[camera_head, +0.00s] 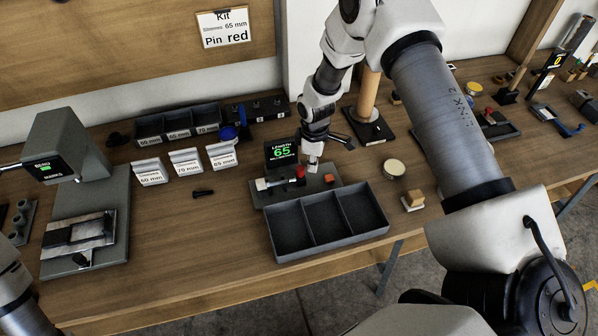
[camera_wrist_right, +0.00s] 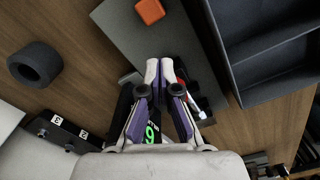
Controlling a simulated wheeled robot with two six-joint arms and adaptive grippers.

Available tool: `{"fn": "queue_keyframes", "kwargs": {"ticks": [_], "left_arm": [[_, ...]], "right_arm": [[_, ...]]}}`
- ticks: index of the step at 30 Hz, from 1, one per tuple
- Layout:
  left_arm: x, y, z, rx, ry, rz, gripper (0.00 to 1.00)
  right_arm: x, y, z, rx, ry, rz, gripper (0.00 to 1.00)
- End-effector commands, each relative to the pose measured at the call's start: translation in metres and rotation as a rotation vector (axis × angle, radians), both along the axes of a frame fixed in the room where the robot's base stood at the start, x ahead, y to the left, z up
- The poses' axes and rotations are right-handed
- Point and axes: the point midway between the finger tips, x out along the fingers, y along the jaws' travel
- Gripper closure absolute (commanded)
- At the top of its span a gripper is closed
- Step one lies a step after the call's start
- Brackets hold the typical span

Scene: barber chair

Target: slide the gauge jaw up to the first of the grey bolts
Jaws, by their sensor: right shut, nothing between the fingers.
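The length gauge has a black display (camera_head: 282,152) reading "65" in green and a grey base plate (camera_head: 325,183). A small silver block (camera_head: 262,184) sits at the plate's left end and a red piece (camera_head: 300,172) near its middle. I cannot tell for sure which part is the jaw. My right gripper (camera_head: 313,166) is over the plate, just right of the red piece, shut and empty. In the wrist view its closed fingertips (camera_wrist_right: 160,66) are above the plate (camera_wrist_right: 125,25), beside a red and white part (camera_wrist_right: 186,82). My left gripper is out of view.
A dark three-compartment tray (camera_head: 388,226) stands in front of the gauge. An orange-red block (camera_head: 329,178) lies on the plate's right. A dark pin (camera_head: 203,194) lies left of the gauge. A grey machine (camera_head: 80,150) stands far left. Labelled bins (camera_head: 180,122) stand behind.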

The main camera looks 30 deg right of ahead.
Motion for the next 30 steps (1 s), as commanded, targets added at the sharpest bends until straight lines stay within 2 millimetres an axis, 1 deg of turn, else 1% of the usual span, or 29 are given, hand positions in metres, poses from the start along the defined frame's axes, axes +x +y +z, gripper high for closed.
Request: {"fn": "queue_keyframes", "kwargs": {"ticks": [5, 7, 24, 27, 30], "left_arm": [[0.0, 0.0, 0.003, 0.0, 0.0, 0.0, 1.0], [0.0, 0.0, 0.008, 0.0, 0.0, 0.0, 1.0], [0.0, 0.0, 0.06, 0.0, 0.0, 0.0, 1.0], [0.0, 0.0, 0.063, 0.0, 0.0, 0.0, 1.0], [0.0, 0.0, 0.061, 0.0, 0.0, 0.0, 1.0]], "right_arm": [[-0.001, -0.004, 0.002, -0.001, -0.001, 0.001, 1.0], [-0.001, -0.003, 0.008, -0.001, -0.001, 0.001, 1.0], [-0.001, -0.003, 0.077, 0.0, 0.0, 0.001, 1.0], [-0.001, -0.003, 0.082, 0.0, 0.0, 0.001, 1.0], [-0.001, -0.003, 0.08, -0.001, 0.001, 0.001, 1.0]]}}
